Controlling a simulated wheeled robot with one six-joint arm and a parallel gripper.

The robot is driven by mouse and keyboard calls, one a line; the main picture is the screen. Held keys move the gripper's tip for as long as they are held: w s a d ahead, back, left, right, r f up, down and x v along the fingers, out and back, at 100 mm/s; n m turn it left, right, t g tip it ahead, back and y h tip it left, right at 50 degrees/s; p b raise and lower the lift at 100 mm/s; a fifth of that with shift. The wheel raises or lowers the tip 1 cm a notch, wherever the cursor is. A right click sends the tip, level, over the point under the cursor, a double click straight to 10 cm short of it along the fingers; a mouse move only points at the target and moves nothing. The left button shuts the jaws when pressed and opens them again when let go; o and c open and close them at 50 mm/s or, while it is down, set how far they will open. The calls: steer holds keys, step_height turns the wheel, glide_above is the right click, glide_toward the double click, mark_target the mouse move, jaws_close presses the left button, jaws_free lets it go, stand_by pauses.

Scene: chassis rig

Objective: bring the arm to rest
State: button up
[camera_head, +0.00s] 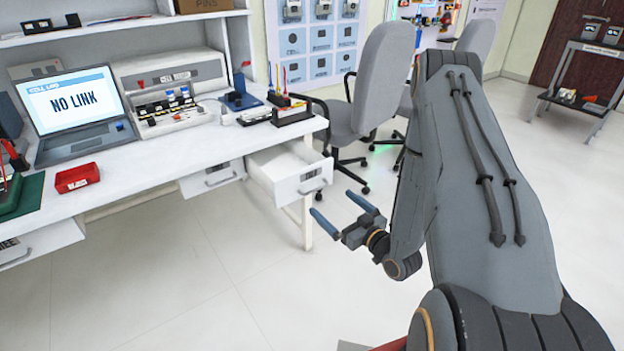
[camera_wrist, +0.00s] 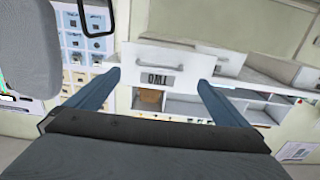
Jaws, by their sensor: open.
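My gripper (camera_head: 343,212) is in the head view, right of the open drawer and above the floor. Its two blue fingers stand apart, with nothing between them. In the wrist view my gripper (camera_wrist: 160,92) also shows spread and empty. Behind the fingers there are a white drawer front with a dark label (camera_wrist: 157,79) and shelf compartments, all apart from the fingers. My arm is folded, with its elbow high at the right of the head view.
Grey chairs (camera_head: 385,75) stand behind. The floor in front is clear.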

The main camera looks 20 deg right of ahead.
step_height(320, 180, up, 9)
steer(key=s+a+g+h+p, duration=0.1)
steer(key=g+h+p, duration=0.35)
steer(key=g, duration=0.45)
steer(key=s+a+r+m+g+p, duration=0.1)
steer(key=s+a+r+g, duration=0.1)
steer(key=s, duration=0.6)
steer(key=s+a+r+m+g, duration=0.1)
steer(key=s+a+r+g, duration=0.2)
steer(key=s+r, duration=0.4)
steer(key=s+a+r+m+g+h+p, duration=0.1)
steer(key=s+a+r+g, duration=0.2)
steer(key=s, duration=0.7)
step_height(320, 180, up, 2)
steer(key=shift+s+a+r+m+p, duration=0.1)
steer(key=shift+s+a+m+p, duration=0.2)
steer(key=shift+a, duration=0.15)
